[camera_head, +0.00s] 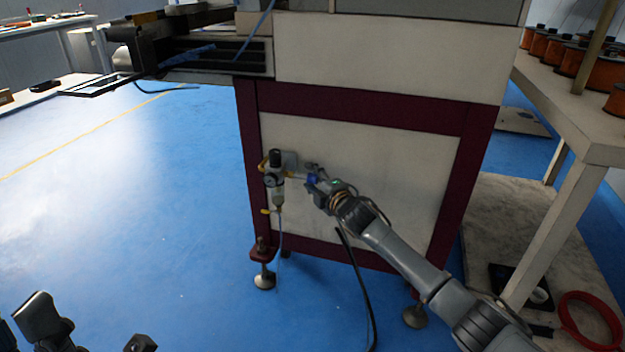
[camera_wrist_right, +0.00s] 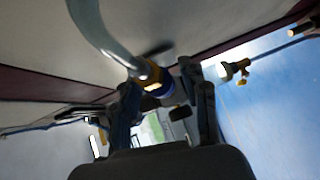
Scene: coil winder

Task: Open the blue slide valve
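The blue slide valve (camera_head: 312,179) sits on the front of the white and maroon machine, just right of the air filter unit (camera_head: 274,180). My right gripper (camera_head: 318,187) is at the valve and partly hides it. In the right wrist view, the blue valve body with a brass ring (camera_wrist_right: 165,84) lies between my two spread fingers (camera_wrist_right: 163,92). I cannot tell whether both fingers press on it. A pale hose leads up from the brass ring. Dark parts of my left arm (camera_head: 45,322) show at the bottom left, far from the valve; its finger opening is unclear.
The machine's white front panel (camera_head: 390,170) is close behind the right gripper. A black cable (camera_head: 358,275) hangs below my right arm. A table with copper spools (camera_head: 600,72) stands at the right. The blue floor (camera_head: 150,220) at the left is clear.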

